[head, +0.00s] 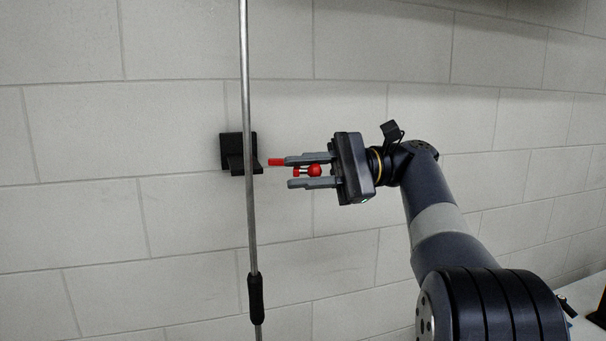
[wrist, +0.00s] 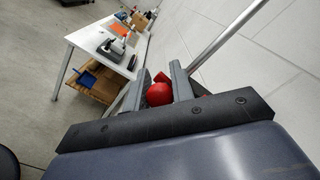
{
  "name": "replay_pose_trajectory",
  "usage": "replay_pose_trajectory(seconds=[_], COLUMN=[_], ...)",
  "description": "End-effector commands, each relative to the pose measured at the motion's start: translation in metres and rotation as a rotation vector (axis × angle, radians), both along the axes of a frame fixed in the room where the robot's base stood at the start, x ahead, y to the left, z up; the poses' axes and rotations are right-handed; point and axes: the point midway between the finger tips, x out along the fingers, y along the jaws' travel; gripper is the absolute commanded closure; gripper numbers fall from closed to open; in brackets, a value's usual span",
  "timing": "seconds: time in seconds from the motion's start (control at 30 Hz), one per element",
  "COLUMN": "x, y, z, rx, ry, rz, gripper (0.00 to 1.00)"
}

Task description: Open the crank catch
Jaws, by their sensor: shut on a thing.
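The crank is a thin metal rod (head: 248,210) standing nearly upright, with a black sleeve (head: 256,292) low on it. A black catch block (head: 232,150) sits on the wall, partly behind the rod. A red catch lever (head: 276,162) shows just right of the block. Its red ball knob (head: 314,170) is between the fingers of my gripper (head: 289,172), which is shut on it. The wrist view also shows the red ball (wrist: 159,94) between the fingers. Whether the rod is held in the catch cannot be told; the lever's middle is hidden by a finger.
A pale block wall (head: 180,110) is behind the catch. In the wrist view, a white table (wrist: 95,38) with several items on it stands farther off at upper left.

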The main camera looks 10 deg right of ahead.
Motion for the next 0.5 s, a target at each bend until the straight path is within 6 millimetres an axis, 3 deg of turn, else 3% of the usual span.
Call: replay_pose_trajectory(seconds=[0.27, 0.3, 0.37, 0.5], x=[0.0005, 0.0005, 0.0006, 0.0006], y=[0.0003, 0.0003, 0.0003, 0.0003], z=[-0.0061, -0.0062, -0.0059, -0.0046], rx=[-0.007, -0.007, -0.007, -0.006], ry=[0.015, 0.014, 0.014, 0.011], rz=[0.008, 0.008, 0.007, 0.005], gripper=[1.0, 0.74, 0.69, 0.68])
